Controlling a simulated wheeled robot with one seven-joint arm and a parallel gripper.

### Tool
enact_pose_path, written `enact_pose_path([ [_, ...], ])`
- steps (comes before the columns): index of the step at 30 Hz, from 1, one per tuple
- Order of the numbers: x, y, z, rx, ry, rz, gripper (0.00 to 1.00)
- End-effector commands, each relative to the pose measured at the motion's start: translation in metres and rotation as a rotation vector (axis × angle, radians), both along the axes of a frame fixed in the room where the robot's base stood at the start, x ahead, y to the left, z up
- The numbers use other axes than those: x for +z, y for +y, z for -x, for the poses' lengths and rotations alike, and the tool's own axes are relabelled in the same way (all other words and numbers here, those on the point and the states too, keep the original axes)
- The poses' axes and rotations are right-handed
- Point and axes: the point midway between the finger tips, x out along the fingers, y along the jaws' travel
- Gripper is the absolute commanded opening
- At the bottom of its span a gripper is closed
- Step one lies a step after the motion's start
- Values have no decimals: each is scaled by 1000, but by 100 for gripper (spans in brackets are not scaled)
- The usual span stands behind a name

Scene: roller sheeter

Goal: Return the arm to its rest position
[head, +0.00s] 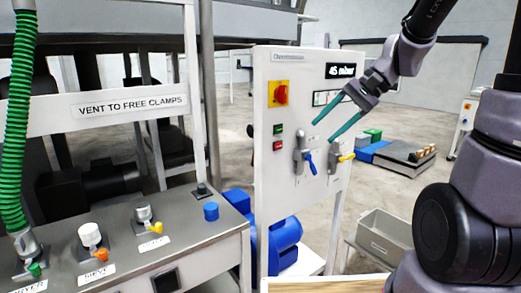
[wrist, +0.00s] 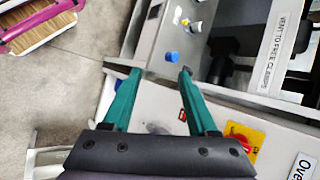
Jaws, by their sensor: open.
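My gripper (head: 337,121) has two teal fingers spread apart with nothing between them. In the head view it hangs in front of the upright white control panel (head: 290,190), above the blue-handled lever (head: 309,160) and the yellow-handled lever (head: 342,157). In the wrist view the open fingers (wrist: 160,75) point toward the steel bench top, with the blue cap (wrist: 172,57) seen beyond and between the tips. My arm comes in from the right of the head view. I cannot tell how far the fingertips are from the panel.
The panel has a red rotary switch (head: 281,94) and a display. A steel bench (head: 120,250) with valves and a green hose (head: 17,120) stands left. A blue motor (head: 284,236) sits behind the panel. A grey bin (head: 385,236) stands right. Floor beyond is partly clear.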

Motion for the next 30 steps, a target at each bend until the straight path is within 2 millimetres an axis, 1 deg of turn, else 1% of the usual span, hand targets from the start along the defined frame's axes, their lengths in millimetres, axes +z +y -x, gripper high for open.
enact_pose_path([
  [1,10,-4,13,13,-51,66,59],
  [6,35,-29,46,23,-209,280,59],
  [9,50,-44,62,11,-313,390,59],
  [13,68,-62,77,-14,-435,496,59],
  [15,75,-69,83,-26,-485,534,59],
  [19,84,-76,89,-41,-539,574,59],
  [30,85,-78,90,-45,-549,582,59],
])
